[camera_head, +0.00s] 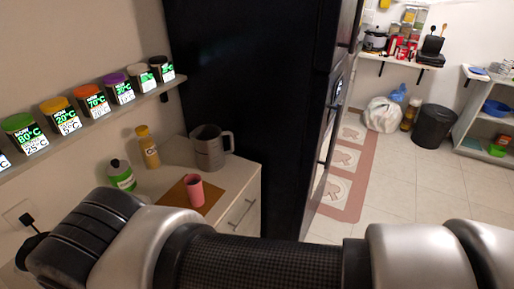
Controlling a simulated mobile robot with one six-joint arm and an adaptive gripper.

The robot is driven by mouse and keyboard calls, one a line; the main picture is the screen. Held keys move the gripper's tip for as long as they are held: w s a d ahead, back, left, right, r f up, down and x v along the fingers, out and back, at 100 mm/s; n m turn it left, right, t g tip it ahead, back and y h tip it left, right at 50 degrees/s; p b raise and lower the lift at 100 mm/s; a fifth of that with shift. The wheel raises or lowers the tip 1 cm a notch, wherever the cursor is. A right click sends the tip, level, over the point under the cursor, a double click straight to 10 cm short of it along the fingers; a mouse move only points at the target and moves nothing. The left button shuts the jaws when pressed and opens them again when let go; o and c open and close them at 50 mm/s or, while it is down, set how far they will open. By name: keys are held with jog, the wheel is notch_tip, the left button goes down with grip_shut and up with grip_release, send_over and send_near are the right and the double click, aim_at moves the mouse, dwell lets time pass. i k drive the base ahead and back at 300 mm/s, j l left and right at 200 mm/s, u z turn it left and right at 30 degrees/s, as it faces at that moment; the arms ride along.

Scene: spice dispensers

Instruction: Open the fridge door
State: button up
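The fridge (250,100) is a tall black block in the middle of the head view, seen mostly from its side. Its front faces right and shows at a steep angle (338,110), with a vertical handle (330,120) along it. The front looks closed, as far as this angle shows. My arm crosses the bottom of the view in front of the counter and the fridge's foot. My gripper is not in view.
A wall shelf (95,122) with several colored-lid spice jars is at left. Below it, a counter (237,176) holds a grey jug (209,150), a pink cup (194,190) and bottles. A patterned mat (349,165) and clear floor (400,190) lie right of the fridge; a black bin (434,127) stands beyond.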

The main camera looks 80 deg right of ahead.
aim_at(304, 209)
jog(key=z, duration=1.75)
jog(key=k+z, duration=0.4)
jog(key=k+l+z, duration=0.1)
jog(key=k+z, duration=0.15)
jog(key=z, duration=0.15)
jog(key=k+l+z, duration=0.2)
jog(key=z, duration=0.15)
jog(key=i+l+z, duration=0.15)
jog(key=i, duration=0.4)
jog(key=i+l+z, duration=0.1)
jog(key=i, duration=0.45)
jog(key=i+l+z, duration=0.15)
jog(key=i, duration=0.4)
